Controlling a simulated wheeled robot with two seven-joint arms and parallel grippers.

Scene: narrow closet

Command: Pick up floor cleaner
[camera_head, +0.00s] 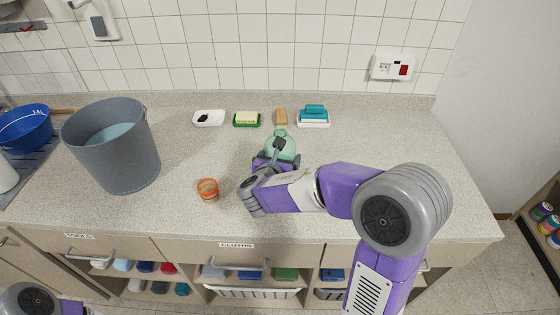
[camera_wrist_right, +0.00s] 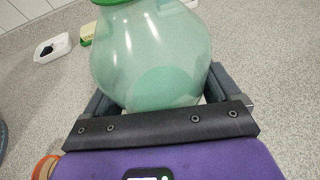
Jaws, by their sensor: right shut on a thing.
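The floor cleaner looks like a pale green, see-through rounded bottle (camera_head: 287,148) near the middle of the counter, below the row of soaps. In the right wrist view the bottle (camera_wrist_right: 155,50) fills the upper middle, with a green part at its top edge. My right gripper (camera_head: 273,163) is shut on the bottle, with one finger on each side of its body. The gripper hides the bottle's lower part, so I cannot tell whether its base touches the counter. My left gripper is out of view; only part of that arm shows at the bottom left.
A grey bucket (camera_head: 118,150) stands on the counter's left, beside a blue basin (camera_head: 25,128). A small orange cup (camera_head: 208,190) is left of my right gripper. The counter's right is clear.

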